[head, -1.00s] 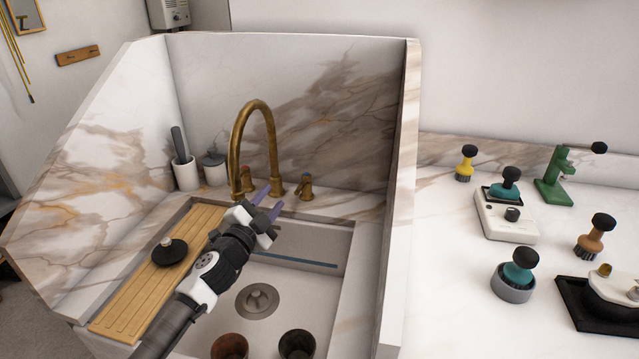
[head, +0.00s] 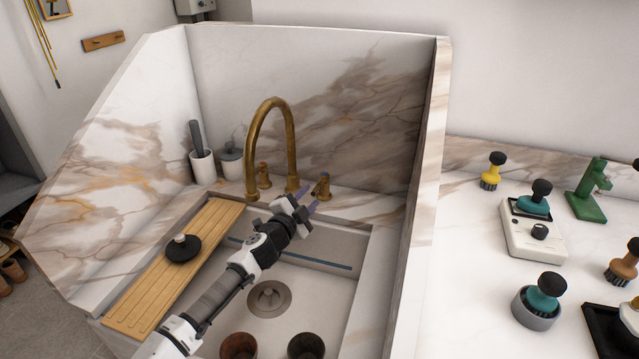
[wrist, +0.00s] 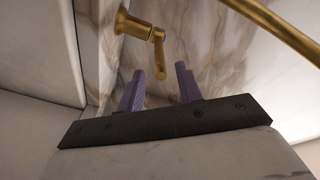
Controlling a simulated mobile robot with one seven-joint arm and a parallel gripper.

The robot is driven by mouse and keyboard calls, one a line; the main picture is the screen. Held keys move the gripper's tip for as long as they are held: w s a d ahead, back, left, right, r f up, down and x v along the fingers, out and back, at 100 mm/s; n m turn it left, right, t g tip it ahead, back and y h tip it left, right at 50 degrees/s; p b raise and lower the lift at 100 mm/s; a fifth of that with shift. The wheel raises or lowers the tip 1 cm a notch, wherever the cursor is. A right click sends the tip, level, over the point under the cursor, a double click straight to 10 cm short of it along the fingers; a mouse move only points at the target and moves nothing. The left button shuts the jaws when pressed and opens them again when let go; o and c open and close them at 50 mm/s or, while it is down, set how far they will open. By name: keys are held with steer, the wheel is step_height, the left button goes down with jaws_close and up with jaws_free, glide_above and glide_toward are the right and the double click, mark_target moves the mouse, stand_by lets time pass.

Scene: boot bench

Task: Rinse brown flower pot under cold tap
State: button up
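Two pots sit in the sink, cut off by the lower picture edge: a reddish-brown pot (head: 238,346) on the left and a darker pot (head: 305,346) on the right. A curved brass spout (head: 270,108) rises behind the sink between the left tap handle (head: 263,176) and the right tap handle (head: 323,185), which appears to have a blue mark. My gripper (head: 305,194) is open and empty, just in front of the right handle. In the wrist view, a brass handle (wrist: 158,55) shows beyond the gap between my purple fingers (wrist: 160,88), apart from them.
A wooden drainboard (head: 160,285) with a black round knobbed item (head: 183,248) lies left of the sink (head: 335,280). A marble side wall (head: 425,170) stands at the right. A white cup (head: 203,167) and a lidded jar (head: 231,162) stand behind.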

mark_target(322, 184)
steer(key=p+x, duration=0.1)
steer(key=x, duration=0.5)
steer(key=shift+w+d, duration=0.2)
steer(key=shift+w, duration=0.15)
jaws_close()
